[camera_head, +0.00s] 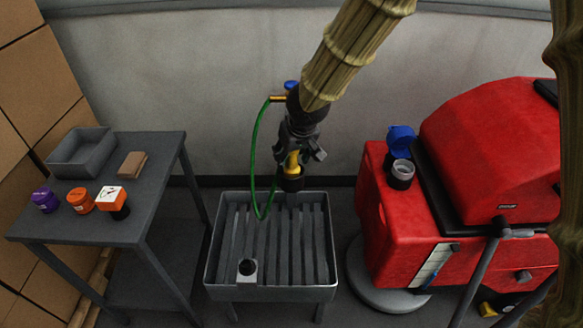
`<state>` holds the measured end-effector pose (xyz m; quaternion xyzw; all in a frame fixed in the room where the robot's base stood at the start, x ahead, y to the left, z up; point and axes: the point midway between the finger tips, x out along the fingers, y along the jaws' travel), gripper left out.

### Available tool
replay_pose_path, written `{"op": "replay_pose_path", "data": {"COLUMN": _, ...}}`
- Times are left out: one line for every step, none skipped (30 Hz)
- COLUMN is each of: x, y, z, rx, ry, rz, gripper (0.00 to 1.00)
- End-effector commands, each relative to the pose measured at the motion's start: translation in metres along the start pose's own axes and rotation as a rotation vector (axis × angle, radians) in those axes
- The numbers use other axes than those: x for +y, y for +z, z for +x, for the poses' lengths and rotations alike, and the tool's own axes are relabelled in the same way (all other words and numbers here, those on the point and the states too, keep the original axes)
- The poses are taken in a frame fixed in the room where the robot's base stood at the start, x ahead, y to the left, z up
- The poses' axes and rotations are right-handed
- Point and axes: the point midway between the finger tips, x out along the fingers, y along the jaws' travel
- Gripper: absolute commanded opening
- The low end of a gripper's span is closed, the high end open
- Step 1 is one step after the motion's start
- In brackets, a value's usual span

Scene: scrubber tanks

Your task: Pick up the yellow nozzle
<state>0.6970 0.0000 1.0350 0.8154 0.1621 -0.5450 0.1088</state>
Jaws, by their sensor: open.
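The yellow nozzle (293,161) shows beyond and just below my gripper, near the wall above the back of the grey slatted sink. A dark piece (291,180) is at its lower end. A green hose (252,160) loops from the wall tap (278,98) down into the sink and back up toward the nozzle. My gripper (301,158) is open, pointing down, with its fingers around or in front of the nozzle in the picture. I cannot tell whether they touch it. The gripper hides the nozzle's upper part.
The slatted sink (212,262) holds a small white-topped object (247,268). At left, a grey table (130,190) bears a grey bin (80,152), a brown block (132,165) and small containers. At right stands a red scrubber machine (490,150) with an open blue cap (401,138).

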Motion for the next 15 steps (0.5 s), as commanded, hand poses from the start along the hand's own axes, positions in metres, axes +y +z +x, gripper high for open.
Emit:
{"op": "replay_pose_path", "data": {"x": -0.0001, "y": -0.0003, "z": 0.0016, "rx": 0.000, "ry": 0.000, "rz": -0.001, "gripper": 0.51}}
{"op": "replay_pose_path", "data": {"x": -0.0002, "y": -0.0004, "z": 0.0021, "rx": 0.001, "ry": 0.000, "rz": 0.000, "gripper": 0.51}}
{"op": "replay_pose_path", "data": {"x": -0.0001, "y": -0.0005, "z": 0.0026, "rx": 0.001, "ry": 0.000, "rz": 0.000, "gripper": 0.51}}
{"op": "replay_pose_path", "data": {"x": -0.0002, "y": -0.0005, "z": 0.0027, "rx": 0.001, "ry": 0.000, "rz": 0.000, "gripper": 0.51}}
{"op": "replay_pose_path", "data": {"x": -0.0002, "y": -0.0004, "z": 0.0027, "rx": 0.001, "ry": 0.000, "rz": 0.000, "gripper": 0.51}}
{"op": "replay_pose_path", "data": {"x": -0.0001, "y": -0.0004, "z": 0.0026, "rx": 0.001, "ry": 0.000, "rz": 0.000, "gripper": 0.51}}
{"op": "replay_pose_path", "data": {"x": -0.0001, "y": -0.0004, "z": 0.0026, "rx": 0.001, "ry": 0.000, "rz": 0.000, "gripper": 0.51}}
{"op": "replay_pose_path", "data": {"x": -0.0001, "y": -0.0004, "z": 0.0026, "rx": 0.001, "ry": 0.000, "rz": 0.000, "gripper": 0.51}}
{"op": "replay_pose_path", "data": {"x": -0.0001, "y": -0.0003, "z": 0.0026, "rx": 0.001, "ry": 0.000, "rz": 0.000, "gripper": 0.48}}
{"op": "replay_pose_path", "data": {"x": -0.0001, "y": -0.0003, "z": 0.0025, "rx": 0.001, "ry": 0.000, "rz": 0.000, "gripper": 0.42}}
{"op": "replay_pose_path", "data": {"x": -0.0001, "y": -0.0003, "z": 0.0025, "rx": 0.001, "ry": 0.000, "rz": 0.000, "gripper": 0.37}}
{"op": "replay_pose_path", "data": {"x": -0.0001, "y": -0.0003, "z": 0.0025, "rx": 0.001, "ry": 0.000, "rz": 0.000, "gripper": 0.30}}
{"op": "replay_pose_path", "data": {"x": -0.0001, "y": -0.0003, "z": 0.0025, "rx": 0.001, "ry": 0.000, "rz": 0.000, "gripper": 0.24}}
{"op": "replay_pose_path", "data": {"x": -0.0001, "y": -0.0003, "z": 0.0025, "rx": 0.001, "ry": 0.000, "rz": 0.000, "gripper": 0.19}}
{"op": "replay_pose_path", "data": {"x": -0.0001, "y": -0.0003, "z": 0.0024, "rx": 0.001, "ry": 0.000, "rz": 0.000, "gripper": 0.11}}
